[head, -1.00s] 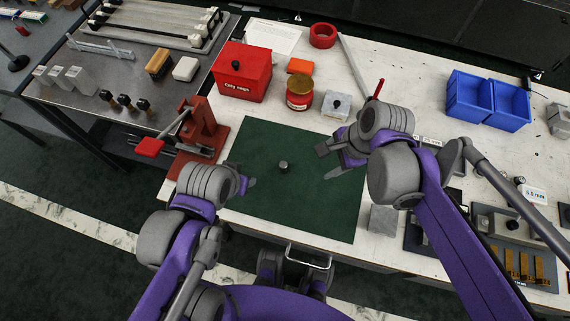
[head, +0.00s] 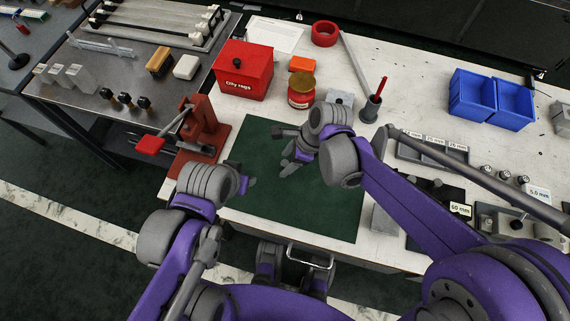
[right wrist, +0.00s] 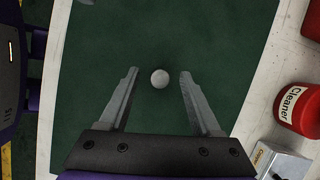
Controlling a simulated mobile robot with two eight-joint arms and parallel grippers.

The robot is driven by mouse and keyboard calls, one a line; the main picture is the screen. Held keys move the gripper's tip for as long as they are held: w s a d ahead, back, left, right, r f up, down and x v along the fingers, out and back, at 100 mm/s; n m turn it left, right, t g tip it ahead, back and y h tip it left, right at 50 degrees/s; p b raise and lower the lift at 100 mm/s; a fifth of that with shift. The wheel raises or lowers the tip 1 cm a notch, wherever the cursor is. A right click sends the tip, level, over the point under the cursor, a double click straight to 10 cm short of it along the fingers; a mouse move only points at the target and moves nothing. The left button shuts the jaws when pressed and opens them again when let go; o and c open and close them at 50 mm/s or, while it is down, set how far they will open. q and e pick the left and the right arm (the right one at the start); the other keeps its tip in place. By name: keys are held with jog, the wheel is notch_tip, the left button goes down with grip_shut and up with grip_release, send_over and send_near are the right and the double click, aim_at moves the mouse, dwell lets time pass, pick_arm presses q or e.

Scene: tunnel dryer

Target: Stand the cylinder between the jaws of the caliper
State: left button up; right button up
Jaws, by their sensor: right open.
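A small grey cylinder (right wrist: 160,79) stands on the green mat (head: 318,211) and is seen from above in the right wrist view. My right gripper (head: 282,152) is over the mat, open, its fingers (right wrist: 159,74) on either side of the cylinder with a gap at each side. I cannot tell its height above the mat. In the head view the cylinder is hidden by this gripper. My left gripper (head: 246,180) is at the mat's left edge; its jaws are too unclear to read. I cannot make out the caliper for certain.
A red press (head: 205,130) stands left of the mat. A red rag box (head: 243,72), a cleaner jar (head: 301,91) and a dark cup (head: 370,110) stand behind it.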

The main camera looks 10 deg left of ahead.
jog(key=shift+x, duration=0.9)
jog(key=shift+c, duration=0.2)
grip_shut()
